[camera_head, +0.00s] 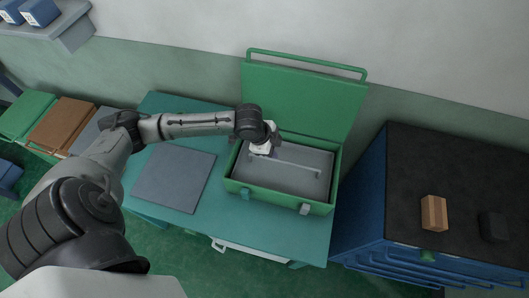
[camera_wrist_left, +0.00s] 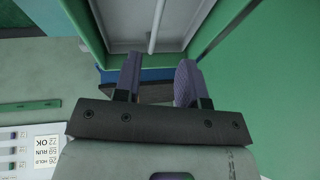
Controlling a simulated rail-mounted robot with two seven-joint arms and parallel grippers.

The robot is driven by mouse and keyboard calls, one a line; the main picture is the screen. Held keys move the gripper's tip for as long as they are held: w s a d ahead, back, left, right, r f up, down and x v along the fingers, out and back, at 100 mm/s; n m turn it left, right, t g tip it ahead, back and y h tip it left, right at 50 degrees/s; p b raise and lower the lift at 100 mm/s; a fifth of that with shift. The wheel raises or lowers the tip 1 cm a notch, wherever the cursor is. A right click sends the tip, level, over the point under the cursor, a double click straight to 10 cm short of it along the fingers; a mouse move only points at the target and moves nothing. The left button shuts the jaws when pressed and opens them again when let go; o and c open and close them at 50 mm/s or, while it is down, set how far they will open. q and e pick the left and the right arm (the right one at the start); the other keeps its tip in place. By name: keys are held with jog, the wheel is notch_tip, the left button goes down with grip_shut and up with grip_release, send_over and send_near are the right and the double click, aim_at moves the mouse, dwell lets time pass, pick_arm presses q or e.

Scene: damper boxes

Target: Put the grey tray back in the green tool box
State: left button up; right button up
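The green tool box (camera_head: 275,199) stands open on the teal table, its lid (camera_head: 300,98) raised at the back. The grey tray (camera_head: 305,188) lies inside the box walls and looks about level; whether it is fully seated I cannot tell. A light bar handle (camera_head: 298,166) runs across it and also shows in the left wrist view (camera_wrist_left: 156,25). My left gripper (camera_head: 268,151) is over the tray's left part, near the handle's left end. In the wrist view its fingers (camera_wrist_left: 158,80) are apart, with nothing clearly held between them. My right gripper is in neither view.
A flat grey mat (camera_head: 173,178) lies on the teal table (camera_head: 225,222) left of the box. A blue cabinet (camera_head: 365,205) with a black top stands to the right, bearing a brown block (camera_head: 434,212) and a black block (camera_head: 494,227). Green and brown boxes (camera_head: 62,125) stand far left.

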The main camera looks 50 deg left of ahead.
pick_arm(q)
jog(key=s+d+f+n, duration=0.2)
jog(key=s+d+f, duration=0.3)
jog(key=s+d, duration=0.45)
jog(key=s+d+n+y, duration=0.1)
jog(key=s+n+y, duration=0.1)
jog(key=s+n, duration=0.5)
jog(key=s, duration=0.6)
jog(key=shift+f+g, duration=0.25)
jog(key=shift+g, duration=0.15)
jog(key=shift+w+d, duration=0.1)
jog(key=shift+d, duration=0.05)
jog(key=shift+o, duration=0.2)
